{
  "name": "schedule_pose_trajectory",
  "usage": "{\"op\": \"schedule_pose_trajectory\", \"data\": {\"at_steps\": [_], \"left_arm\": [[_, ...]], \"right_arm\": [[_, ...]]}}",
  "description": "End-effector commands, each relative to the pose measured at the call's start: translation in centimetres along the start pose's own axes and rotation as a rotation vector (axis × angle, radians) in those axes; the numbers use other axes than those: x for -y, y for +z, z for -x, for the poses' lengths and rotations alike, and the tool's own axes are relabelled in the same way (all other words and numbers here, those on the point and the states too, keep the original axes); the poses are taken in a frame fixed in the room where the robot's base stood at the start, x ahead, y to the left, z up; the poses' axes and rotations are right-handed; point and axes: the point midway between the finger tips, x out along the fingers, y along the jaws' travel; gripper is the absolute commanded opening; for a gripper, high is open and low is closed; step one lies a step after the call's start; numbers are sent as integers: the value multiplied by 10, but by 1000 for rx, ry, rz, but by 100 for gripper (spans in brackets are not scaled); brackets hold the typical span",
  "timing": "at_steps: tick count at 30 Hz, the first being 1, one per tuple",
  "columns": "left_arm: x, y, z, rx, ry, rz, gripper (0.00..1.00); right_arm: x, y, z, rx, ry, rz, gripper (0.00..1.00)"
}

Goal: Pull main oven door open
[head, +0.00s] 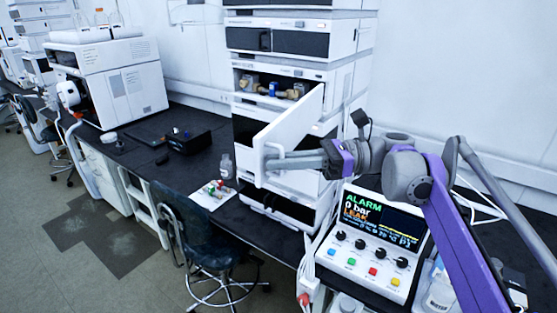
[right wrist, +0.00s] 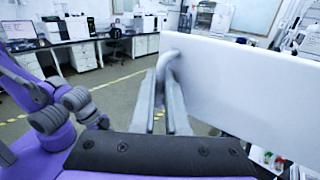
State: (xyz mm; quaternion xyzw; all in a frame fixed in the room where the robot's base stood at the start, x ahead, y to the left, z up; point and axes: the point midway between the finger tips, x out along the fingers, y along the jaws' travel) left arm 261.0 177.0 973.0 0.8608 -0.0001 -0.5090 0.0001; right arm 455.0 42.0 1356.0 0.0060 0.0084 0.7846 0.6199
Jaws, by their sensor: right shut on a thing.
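The main oven door (head: 290,122) is a white panel on the instrument stack, swung part way open, its free edge toward the left front. It also shows as a large white panel in the right wrist view (right wrist: 245,88). My right gripper (head: 272,161) is at the door's free end, shut on its grey handle (right wrist: 168,60). The two fingers show in the right wrist view (right wrist: 164,88) with the curved handle at their tips. My left gripper is not in view.
A control box with an ALARM and LEAK screen (head: 374,218) stands right of the stack. A clear bottle (head: 227,166) and a white tray of small coloured items (head: 209,203) sit left of it. A dark chair (head: 208,240) stands in front of the bench.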

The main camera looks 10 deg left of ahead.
Motion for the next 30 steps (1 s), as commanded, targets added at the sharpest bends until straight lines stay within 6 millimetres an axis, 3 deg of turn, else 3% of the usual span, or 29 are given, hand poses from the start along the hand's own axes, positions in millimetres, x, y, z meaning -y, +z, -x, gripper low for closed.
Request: {"op": "schedule_pose_trajectory", "data": {"at_steps": [10, 11, 12, 30], "left_arm": [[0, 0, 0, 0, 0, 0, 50], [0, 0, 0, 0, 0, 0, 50], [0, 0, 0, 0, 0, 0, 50], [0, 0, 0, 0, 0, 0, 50]], "right_arm": [[0, -2, 0, -4, 2, -3, 0], [0, -2, 0, -4, 3, -3, 17], [0, -2, 0, -4, 3, -2, 24], [0, 0, 3, 0, 3, 0, 24]]}}
